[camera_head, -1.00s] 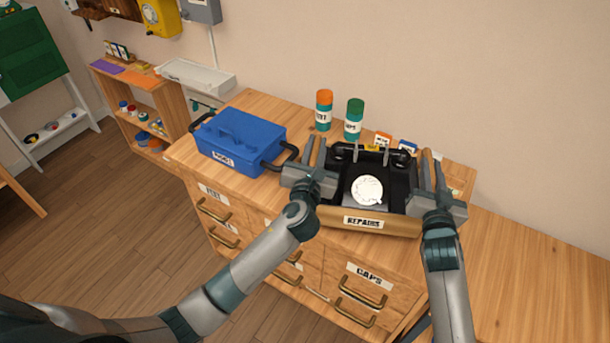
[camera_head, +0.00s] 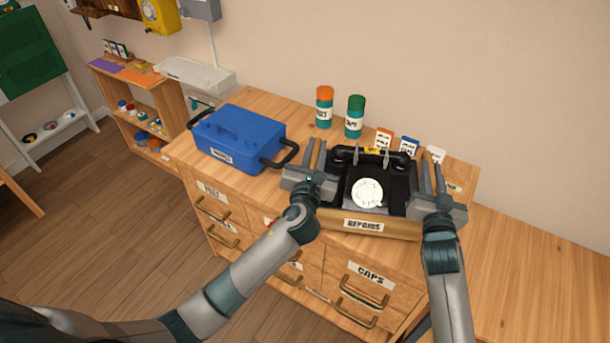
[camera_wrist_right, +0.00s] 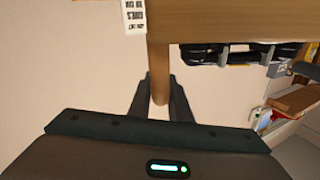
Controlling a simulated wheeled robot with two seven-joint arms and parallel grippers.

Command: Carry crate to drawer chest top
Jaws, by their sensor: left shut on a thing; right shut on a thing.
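The wooden crate (camera_head: 398,230), labelled REPAIRS on its front, holds a black dial phone (camera_head: 402,187) with a white dial. It is over the right part of the drawer chest top (camera_head: 300,191); I cannot tell whether it touches the top. My left gripper (camera_head: 316,152) is shut on the crate's left side. My right gripper (camera_head: 432,165) is shut on its right side. In the right wrist view, my right gripper's fingers (camera_wrist_right: 160,100) flank a wooden bar of the crate (camera_wrist_right: 225,25). The crate looks about level.
A blue toolbox (camera_head: 240,138) with black handles stands left of the crate. An orange-capped can (camera_head: 324,108) and a green-capped can (camera_head: 354,117) stand behind. Small boxes (camera_head: 409,147) stand close behind the crate. A lower wooden surface (camera_head: 530,275) lies to the right.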

